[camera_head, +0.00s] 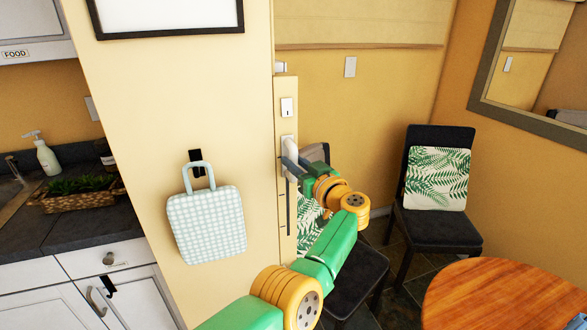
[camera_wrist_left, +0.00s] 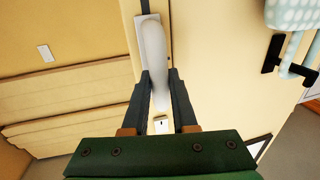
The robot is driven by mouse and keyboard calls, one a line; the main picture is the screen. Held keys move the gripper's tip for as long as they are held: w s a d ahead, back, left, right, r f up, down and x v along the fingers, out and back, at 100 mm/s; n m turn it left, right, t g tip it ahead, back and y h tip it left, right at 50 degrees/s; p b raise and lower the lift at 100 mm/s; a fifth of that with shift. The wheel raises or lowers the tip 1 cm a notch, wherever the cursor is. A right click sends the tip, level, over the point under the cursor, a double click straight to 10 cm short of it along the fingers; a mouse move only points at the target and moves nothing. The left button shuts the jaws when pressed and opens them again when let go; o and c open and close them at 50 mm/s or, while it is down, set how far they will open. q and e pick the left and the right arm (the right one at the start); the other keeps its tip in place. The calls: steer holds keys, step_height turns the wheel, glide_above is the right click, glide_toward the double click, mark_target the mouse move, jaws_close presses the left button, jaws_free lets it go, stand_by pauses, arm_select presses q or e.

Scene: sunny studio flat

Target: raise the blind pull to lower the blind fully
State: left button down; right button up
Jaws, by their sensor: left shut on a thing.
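The blind pull (camera_head: 289,146) is a white rounded handle on the narrow edge of the cream wall. It also shows in the left wrist view (camera_wrist_left: 155,45), with its lower part in the picture between the fingers. My left gripper (camera_head: 291,166) is shut on it; the wrist view shows a dark finger on each side (camera_wrist_left: 158,80). A dark vertical strip runs below the pull in the head view. The beige blind (camera_head: 360,30) hangs at the top of the head view, its lower edge high on the yellow wall.
A light switch (camera_head: 287,107) sits just above the pull. A checked bag (camera_head: 207,224) hangs from a black hook (camera_head: 197,160) left of it. Dark chairs (camera_head: 435,225) and a round wooden table (camera_head: 505,295) stand right of my left arm.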

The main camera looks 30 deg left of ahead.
mark_target(296, 163)
arm_select(q)
steer(key=shift+r, duration=0.3)
steer(key=c, duration=1)
jaws_free()
steer(key=o, duration=0.3)
steer(key=shift+a+f, duration=0.1)
steer(key=shift+w+a+f, duration=0.1)
steer(key=shift+a+f, duration=0.05)
steer(key=v, duration=0.7)
